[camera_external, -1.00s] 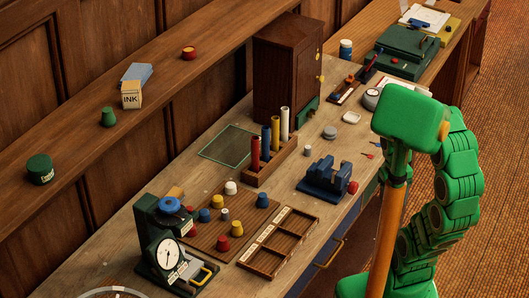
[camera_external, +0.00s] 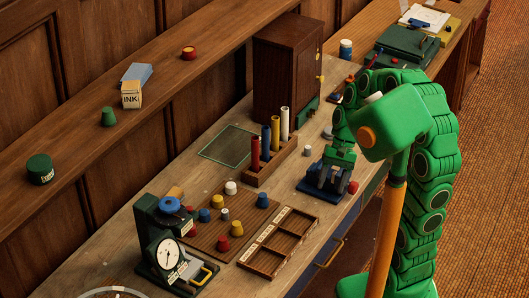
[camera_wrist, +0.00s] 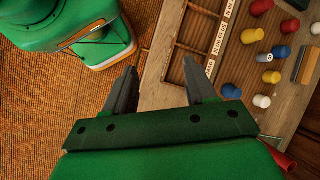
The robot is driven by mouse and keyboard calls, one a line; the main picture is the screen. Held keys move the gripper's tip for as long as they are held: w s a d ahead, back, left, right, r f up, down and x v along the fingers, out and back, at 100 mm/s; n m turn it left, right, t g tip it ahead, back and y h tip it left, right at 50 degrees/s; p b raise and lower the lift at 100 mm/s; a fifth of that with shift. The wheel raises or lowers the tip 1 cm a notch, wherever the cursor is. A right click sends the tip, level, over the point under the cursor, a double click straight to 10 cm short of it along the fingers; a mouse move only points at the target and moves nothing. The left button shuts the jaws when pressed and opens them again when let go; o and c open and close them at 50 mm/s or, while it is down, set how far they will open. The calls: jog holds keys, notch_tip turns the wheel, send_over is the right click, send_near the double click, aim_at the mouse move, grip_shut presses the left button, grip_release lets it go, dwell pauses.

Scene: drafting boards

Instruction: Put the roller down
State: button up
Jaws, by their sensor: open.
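My gripper (camera_wrist: 162,82) is open in the wrist view, its two grey fingers apart with nothing visible between them. In the outside view my gripper (camera_external: 326,173) is low at the front of the bench, over a dark blue slotted stand (camera_external: 311,189) that it partly hides. A red knob (camera_external: 352,187) shows just right of the stand. I cannot tell whether the fingers touch the stand. No roller can be made out clearly in either view; the stand's middle is hidden by my gripper and arm.
A wooden compartment tray (camera_external: 262,262) lies left of the stand, also in the wrist view (camera_wrist: 181,62). Beside it is a board of coloured knobs (camera_external: 214,243). A rack (camera_external: 262,175) of upright tubes stands behind. A scale (camera_external: 165,255) is at left. The bench front edge is close.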

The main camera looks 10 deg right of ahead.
jog(key=w+a+f+m+g+y, duration=0.2)
jog(key=w+a+f+m+y, duration=0.15)
jog(key=w+a, duration=0.7)
jog(key=m+y, duration=0.3)
jog(key=m, duration=0.2)
send_near(225, 210)
jog(key=shift+w+a+g+h, duration=0.15)
jog(key=shift+g+h, duration=0.1)
jog(key=shift+g, duration=0.15)
jog(key=shift+a+f, duration=0.25)
jog(key=shift+a, duration=0.05)
jog(key=shift+x, duration=3.6)
jog(key=shift+r, duration=0.1)
jog(key=shift+c, duration=0.3)
grip_shut()
